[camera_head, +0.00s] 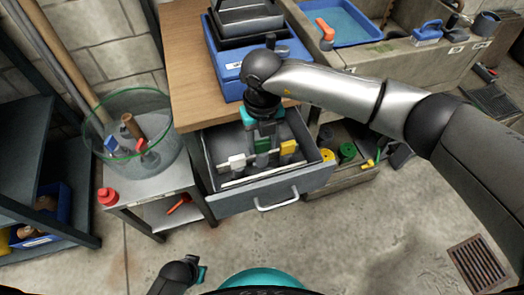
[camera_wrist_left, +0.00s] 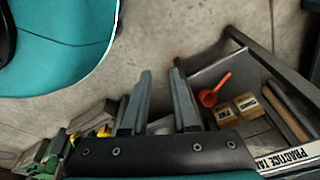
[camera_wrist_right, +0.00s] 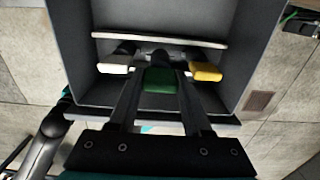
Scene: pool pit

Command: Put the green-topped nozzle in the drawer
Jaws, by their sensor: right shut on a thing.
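The open grey drawer (camera_head: 232,205) holds a white-topped nozzle (camera_head: 237,162) at left and a yellow-topped nozzle (camera_head: 288,147) at right, both along a pale rail. My right gripper (camera_head: 263,138) reaches down into the drawer from above, shut on the green-topped nozzle (camera_head: 262,146) between those two. In the right wrist view the green top (camera_wrist_right: 160,80) sits between the fingers, level with the white and yellow tops. Whether its lower end touches the rail or drawer floor is hidden. My left gripper (camera_wrist_left: 162,72) is open and empty, low above the floor, away from the drawer.
A wooden counter (camera_head: 185,65) with a blue case (camera_head: 228,66) stands over the drawer. A glass bowl (camera_head: 95,140) and a red-capped item (camera_head: 107,196) sit on a small side table at left. A low tray with yellow and green items (camera_head: 347,152) lies right of the drawer.

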